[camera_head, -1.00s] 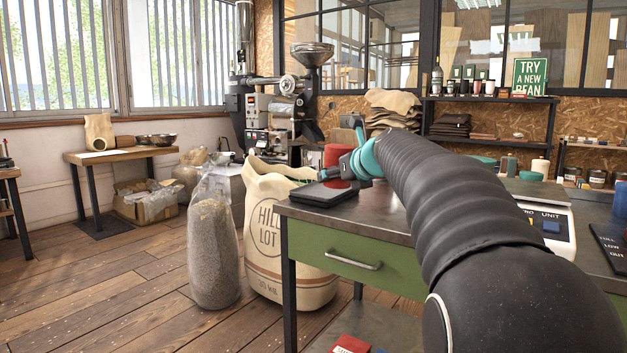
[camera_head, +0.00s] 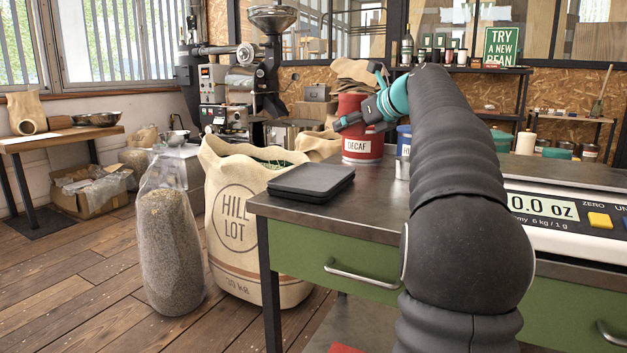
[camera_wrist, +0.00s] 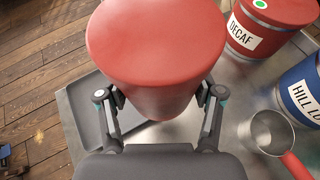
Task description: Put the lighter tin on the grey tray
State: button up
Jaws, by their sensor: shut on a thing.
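My gripper (camera_wrist: 160,95) is shut on a plain red tin (camera_wrist: 155,45), with a finger on each side of it. In the head view my gripper (camera_head: 362,118) holds this red tin (camera_head: 352,103) above the table, in front of or beside another red tin labelled DECAF (camera_head: 362,148). The DECAF tin also shows in the wrist view (camera_wrist: 268,22), with a green dot on its lid. A dark grey flat tray (camera_head: 310,180) lies at the table's left corner. In the wrist view the grey tray (camera_wrist: 88,105) lies below and left of the held tin, partly hidden by it.
A blue tin labelled HILL LO (camera_wrist: 303,92) and a metal scoop (camera_wrist: 268,132) with a red handle stand right of my gripper. Sacks (camera_head: 245,210) stand left of the green-drawered table (camera_head: 330,232).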

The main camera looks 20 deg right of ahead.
jog(key=shift+s+d, duration=0.7)
jog(key=shift+d, duration=0.3)
jog(key=b, duration=0.4)
send_over(314, 179)
notch_tip(314, 179, down, 7)
jog(key=shift+d+r, duration=0.15)
jog(key=shift+r, duration=0.05)
jog(key=shift+f+b, duration=0.75)
jog(key=shift+f, duration=1.25)
jog(key=shift+f, duration=0.1)
jog(key=o, duration=1.3)
jog(key=shift+r, duration=0.2)
jog(key=p+v, duration=0.1)
jog(key=v, duration=1.1)
jog(key=shift+d, duration=0.1)
